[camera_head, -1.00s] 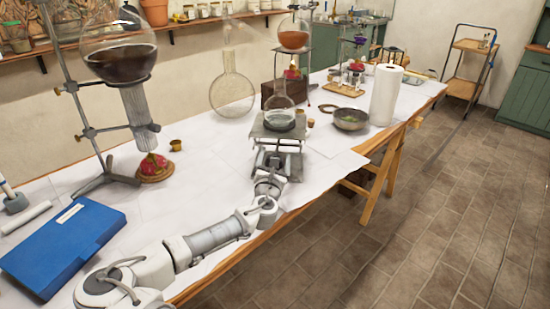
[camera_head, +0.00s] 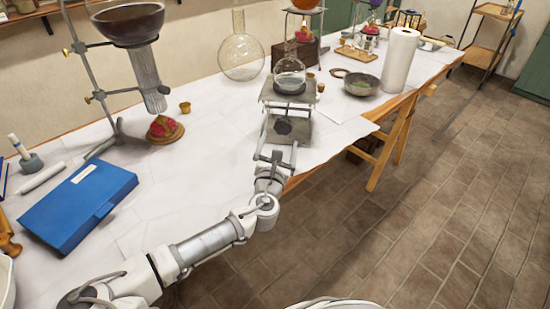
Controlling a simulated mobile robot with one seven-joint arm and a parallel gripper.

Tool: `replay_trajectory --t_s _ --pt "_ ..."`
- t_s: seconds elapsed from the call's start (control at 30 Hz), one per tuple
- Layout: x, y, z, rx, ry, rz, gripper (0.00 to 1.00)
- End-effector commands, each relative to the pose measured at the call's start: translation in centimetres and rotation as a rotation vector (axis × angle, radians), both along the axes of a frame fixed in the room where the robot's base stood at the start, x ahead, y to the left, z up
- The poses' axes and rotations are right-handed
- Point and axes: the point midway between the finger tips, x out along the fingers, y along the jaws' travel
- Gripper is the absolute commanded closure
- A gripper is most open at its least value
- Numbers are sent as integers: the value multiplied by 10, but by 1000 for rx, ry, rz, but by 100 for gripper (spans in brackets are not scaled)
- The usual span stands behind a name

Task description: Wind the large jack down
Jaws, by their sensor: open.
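The large jack (camera_head: 306,101) stands on the white-covered bench near its front edge. A round glass flask (camera_head: 290,79) with a little clear liquid sits on its top plate. The plate is raised, with a grey body below it and a dark round knob (camera_head: 283,126) facing me. My gripper (camera_head: 274,157) is open and empty, just in front of the jack and lower in the picture than the knob. It looks apart from the knob, but the exact gap is hard to tell.
A big clear flask (camera_head: 240,57) stands behind the jack. A bowl (camera_head: 360,84) and paper roll (camera_head: 399,60) stand to its right.

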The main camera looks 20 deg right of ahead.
Motion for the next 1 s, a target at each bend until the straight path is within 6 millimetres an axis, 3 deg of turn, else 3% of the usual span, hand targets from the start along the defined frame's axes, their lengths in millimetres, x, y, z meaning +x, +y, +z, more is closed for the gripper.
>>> replay_trajectory --t_s 0.2,0.4,1.0 --pt "-33 21 1 -2 1 3 4" --pt "-50 32 2 -2 3 2 4" --pt "-57 35 0 -1 1 0 4"
